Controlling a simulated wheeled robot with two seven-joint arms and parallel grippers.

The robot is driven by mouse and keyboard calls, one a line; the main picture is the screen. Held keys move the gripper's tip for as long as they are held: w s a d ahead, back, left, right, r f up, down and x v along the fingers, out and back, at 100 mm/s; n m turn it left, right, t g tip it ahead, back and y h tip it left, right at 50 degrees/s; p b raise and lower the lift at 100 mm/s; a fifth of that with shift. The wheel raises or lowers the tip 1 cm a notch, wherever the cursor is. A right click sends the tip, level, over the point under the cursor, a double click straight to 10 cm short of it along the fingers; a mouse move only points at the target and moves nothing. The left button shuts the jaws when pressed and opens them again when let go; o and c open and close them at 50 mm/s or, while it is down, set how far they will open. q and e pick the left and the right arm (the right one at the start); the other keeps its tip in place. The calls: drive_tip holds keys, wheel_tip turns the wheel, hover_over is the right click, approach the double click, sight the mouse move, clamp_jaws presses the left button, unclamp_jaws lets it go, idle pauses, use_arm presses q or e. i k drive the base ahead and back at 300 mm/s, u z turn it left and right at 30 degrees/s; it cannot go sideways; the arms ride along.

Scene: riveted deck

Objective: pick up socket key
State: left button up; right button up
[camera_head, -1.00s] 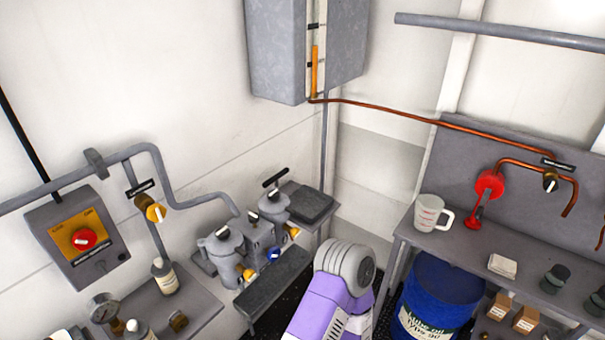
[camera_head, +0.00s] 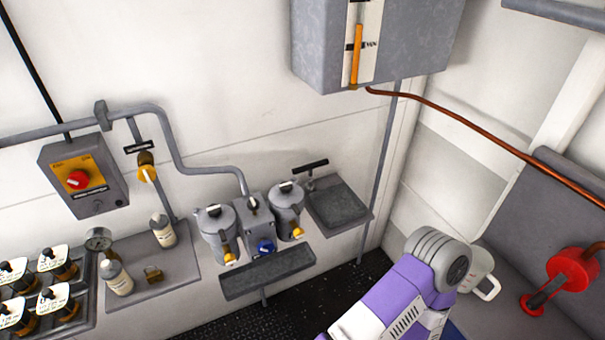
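A dark T-shaped handle on a short stem (camera_head: 310,167) stands upright at the left back of a small grey wall shelf (camera_head: 352,219); it looks like the socket key. Its lower end is too small to make out. It is just right of two grey lidded canisters (camera_head: 217,240) with yellow taps. A purple and grey link of my own arm rises from the bottom right. Neither gripper shows, and nothing touches the T-handle.
A grey trough (camera_head: 268,273) juts out below the canisters. A shelf with bottles (camera_head: 118,279) and a rack of labelled items (camera_head: 38,310) are at left. A cabinet (camera_head: 425,40) hangs above. A jug (camera_head: 482,275) is partly behind my arm.

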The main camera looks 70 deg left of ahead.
sight(310, 187)
drive_tip(key=u, duration=1.9)
